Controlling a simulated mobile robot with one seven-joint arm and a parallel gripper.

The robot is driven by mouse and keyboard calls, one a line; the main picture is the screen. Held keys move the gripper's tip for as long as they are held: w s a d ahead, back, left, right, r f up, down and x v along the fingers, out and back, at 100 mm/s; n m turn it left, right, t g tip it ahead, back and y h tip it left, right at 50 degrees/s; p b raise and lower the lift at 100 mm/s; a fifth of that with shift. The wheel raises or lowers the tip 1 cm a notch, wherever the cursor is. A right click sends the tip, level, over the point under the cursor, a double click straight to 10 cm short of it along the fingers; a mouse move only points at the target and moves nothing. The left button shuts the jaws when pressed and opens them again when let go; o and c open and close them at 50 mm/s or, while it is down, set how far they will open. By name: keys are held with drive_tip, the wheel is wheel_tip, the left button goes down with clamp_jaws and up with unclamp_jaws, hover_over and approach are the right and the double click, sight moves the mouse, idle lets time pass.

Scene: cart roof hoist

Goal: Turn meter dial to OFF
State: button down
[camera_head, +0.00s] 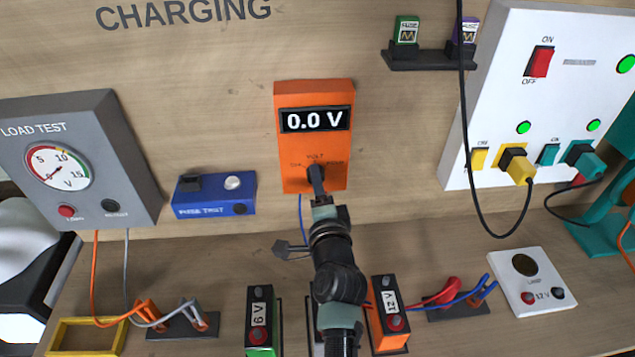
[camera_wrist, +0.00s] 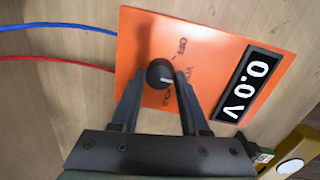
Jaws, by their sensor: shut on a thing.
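The orange meter (camera_head: 290,160) is on the wooden wall in the head view, and its display (camera_head: 315,120) reads 0.0 V. It also fills the middle of the wrist view (camera_wrist: 205,45). Its round black dial (camera_wrist: 160,73) sits between my gripper's fingertips. The dial's white mark appears to point toward the VOLT label, with OFF to one side and HOLD to the other. My gripper (camera_wrist: 161,84) is shut on the dial. In the head view my gripper (camera_head: 317,190) covers much of the dial.
A blue fuse tester (camera_head: 213,207) and grey load tester (camera_head: 105,150) are left of the meter. A white switch panel (camera_head: 500,90) is on the right. The 6 V battery (camera_head: 260,330) and 12 V battery (camera_head: 390,325) stand below, on either side of my arm.

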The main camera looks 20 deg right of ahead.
drive_tip(key=n+h+b, duration=0.1)
drive_tip(key=n, duration=0.4)
drive_tip(key=n+b, duration=0.1)
drive_tip(key=n, duration=0.5)
drive_tip(key=shift+a+f+g+h, duration=0.1)
drive_tip(key=shift+g+h, duration=0.2)
drive_tip(key=shift+h, duration=0.1)
idle(0.3)
drive_tip(key=shift+c, duration=2)
unclamp_jaws()
drive_tip(key=b+v, duration=0.3)
drive_tip(key=v, duration=1)
